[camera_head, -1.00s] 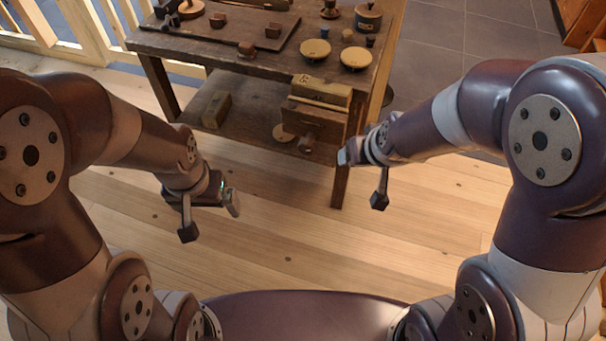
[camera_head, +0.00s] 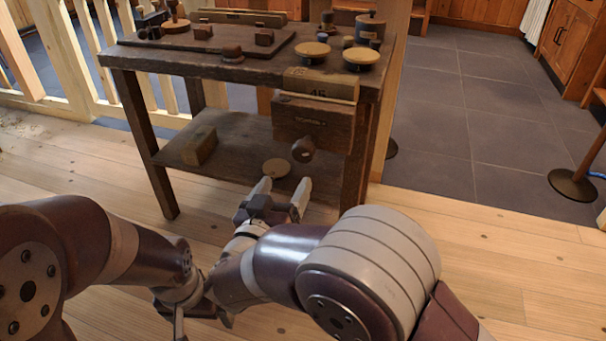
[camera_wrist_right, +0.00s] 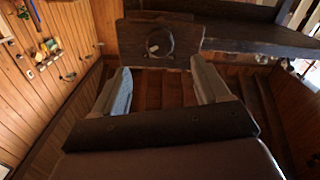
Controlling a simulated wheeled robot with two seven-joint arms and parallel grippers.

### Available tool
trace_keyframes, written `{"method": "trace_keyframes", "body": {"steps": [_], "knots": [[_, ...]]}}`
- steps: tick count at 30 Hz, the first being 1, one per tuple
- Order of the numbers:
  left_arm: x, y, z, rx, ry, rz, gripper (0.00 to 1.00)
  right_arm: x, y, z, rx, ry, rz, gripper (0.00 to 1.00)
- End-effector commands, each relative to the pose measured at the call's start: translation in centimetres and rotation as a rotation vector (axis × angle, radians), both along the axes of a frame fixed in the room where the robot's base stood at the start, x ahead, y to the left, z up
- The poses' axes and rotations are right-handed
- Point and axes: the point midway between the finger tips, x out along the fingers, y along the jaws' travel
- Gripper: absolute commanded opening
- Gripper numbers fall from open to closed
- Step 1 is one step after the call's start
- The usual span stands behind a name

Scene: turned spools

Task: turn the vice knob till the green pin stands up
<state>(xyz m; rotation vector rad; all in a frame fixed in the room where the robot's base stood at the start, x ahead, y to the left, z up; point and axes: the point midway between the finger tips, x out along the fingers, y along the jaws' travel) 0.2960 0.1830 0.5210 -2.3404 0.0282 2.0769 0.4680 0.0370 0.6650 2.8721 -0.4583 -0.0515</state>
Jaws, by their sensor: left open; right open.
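The vice (camera_head: 318,121) is a wooden block marked 45 under the right front edge of the bench. Its dark round knob (camera_head: 303,150) sticks out in front and bears a small pale mark. The knob (camera_wrist_right: 159,42) also shows in the right wrist view, beyond the fingers against the vice face. My right gripper (camera_head: 281,190) is open and empty, below and in front of the knob, apart from it. It also shows in the right wrist view (camera_wrist_right: 165,82). My left gripper (camera_head: 197,312) is low at the left, partly hidden by my right arm. I cannot make out a green pin.
The dark bench (camera_head: 235,68) carries pale round discs (camera_head: 361,55), a lidded pot (camera_head: 370,26) and small wooden pieces. Its lower shelf (camera_head: 232,150) holds a wooden block (camera_head: 200,145) and a round disc (camera_head: 276,168). Open floor lies in front and right.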

Motion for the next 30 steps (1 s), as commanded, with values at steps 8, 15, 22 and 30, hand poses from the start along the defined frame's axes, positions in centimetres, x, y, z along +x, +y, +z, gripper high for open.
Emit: {"method": "trace_keyframes", "body": {"steps": [8, 15, 22, 30], "knots": [[0.0, 0.0, -3.9, 0.0, 0.0, 0.0, 0.95, 6.6, -2.4, -0.5, 0.004, -0.001, -0.003, 0.75], [0.0, 0.0, -5.5, 0.0, 0.001, 0.0, 0.95, 10.5, -3.5, -0.1, 0.004, -0.001, 0.001, 0.75], [0.0, 0.0, -5.6, 0.0, 0.0, 0.0, 0.95, 11.1, -3.7, 0.2, 0.001, 0.0, 0.003, 0.75], [0.0, 0.0, -5.5, 0.0, 0.0, 0.0, 0.95, 11.1, -3.7, 0.2, 0.002, 0.0, 0.003, 0.2]]}}
